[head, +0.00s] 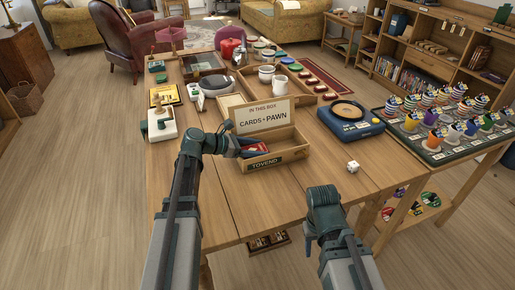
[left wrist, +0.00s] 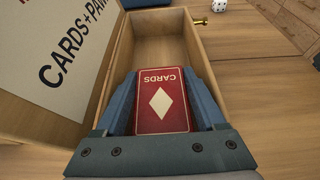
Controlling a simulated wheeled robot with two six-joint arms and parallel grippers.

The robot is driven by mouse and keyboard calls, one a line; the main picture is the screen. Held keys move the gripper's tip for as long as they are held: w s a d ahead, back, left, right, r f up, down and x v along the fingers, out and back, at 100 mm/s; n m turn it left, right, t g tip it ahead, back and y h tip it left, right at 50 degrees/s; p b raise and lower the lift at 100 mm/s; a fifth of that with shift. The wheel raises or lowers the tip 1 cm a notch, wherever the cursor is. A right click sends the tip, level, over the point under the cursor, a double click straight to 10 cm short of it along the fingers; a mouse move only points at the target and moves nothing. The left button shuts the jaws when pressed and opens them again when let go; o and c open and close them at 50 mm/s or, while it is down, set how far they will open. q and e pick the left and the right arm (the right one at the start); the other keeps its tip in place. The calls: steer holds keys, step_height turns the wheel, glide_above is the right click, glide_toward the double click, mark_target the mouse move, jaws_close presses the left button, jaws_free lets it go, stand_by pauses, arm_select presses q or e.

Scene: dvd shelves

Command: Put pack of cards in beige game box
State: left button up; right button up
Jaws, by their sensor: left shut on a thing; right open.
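The beige game box (head: 287,155) stands open on the table, its raised lid (head: 263,114) reading "IN THIS BOX CARDS + PAWN". It also shows in the left wrist view (left wrist: 160,50), with bare floor at its far end. My left gripper (head: 250,147) is over the box's left part, shut on the red pack of cards (left wrist: 160,103), which has a white diamond. The pack is between the walls of the box; I cannot tell whether it touches the floor. My right gripper (head: 323,196) is open and empty near the table's front edge.
A white device (head: 162,123) is at left. The front table is mostly clear.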

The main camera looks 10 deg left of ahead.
arm_select(q)
steer(key=o, duration=1.1)
steer(key=shift+o, duration=0.2)
steer(key=shift+r, duration=0.15)
steer(key=shift+r+p, duration=0.3)
steer(key=shift+p, duration=0.15)
steer(key=shift+r+p, duration=0.45)
steer(key=shift+r, duration=0.05)
steer(key=p+v, duration=0.4)
steer(key=v, duration=0.8)
steer(key=shift+s+f, duration=0.15)
steer(key=shift+f, duration=0.2)
